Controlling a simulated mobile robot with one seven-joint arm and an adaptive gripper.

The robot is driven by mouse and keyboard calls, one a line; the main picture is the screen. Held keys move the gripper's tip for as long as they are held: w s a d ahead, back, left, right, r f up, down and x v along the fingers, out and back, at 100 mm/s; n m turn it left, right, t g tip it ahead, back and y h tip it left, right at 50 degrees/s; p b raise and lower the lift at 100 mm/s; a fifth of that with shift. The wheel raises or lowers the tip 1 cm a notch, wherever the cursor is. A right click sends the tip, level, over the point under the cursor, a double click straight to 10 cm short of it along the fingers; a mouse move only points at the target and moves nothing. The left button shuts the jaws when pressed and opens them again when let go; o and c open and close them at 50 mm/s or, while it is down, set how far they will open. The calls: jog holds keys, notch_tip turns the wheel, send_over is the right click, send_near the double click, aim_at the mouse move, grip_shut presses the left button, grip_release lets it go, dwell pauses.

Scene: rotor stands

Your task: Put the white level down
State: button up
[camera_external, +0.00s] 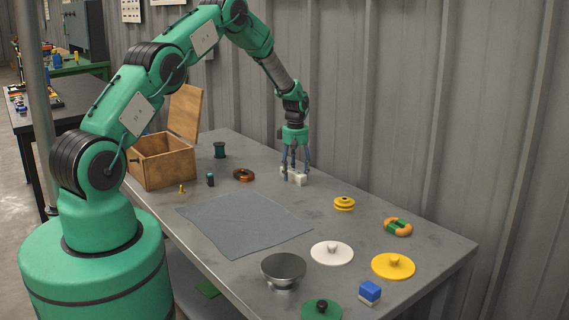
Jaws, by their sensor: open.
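The white level (299,181) is a small white block near the back edge of the grey table. My gripper (295,172) points straight down over it, with its fingers around or just beside the block. The jaws are open. The level appears to rest on the table top, and the fingers hide part of it. Whether the fingers touch it cannot be told at this size.
A wooden box (164,163) with a raised lid stands at left. A grey cloth (243,226) lies mid-table. A copper ring (244,175), yellow spool (344,204), white lidded disc (332,253) and metal pan (283,268) stand around. A corrugated wall rises behind.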

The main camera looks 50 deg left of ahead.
aim_at(295, 171)
notch_tip(295, 171, up, 12)
jog(key=p, duration=0.2)
jog(key=shift+p, duration=0.3)
jog(key=shift+r, duration=0.1)
dwell(0.6)
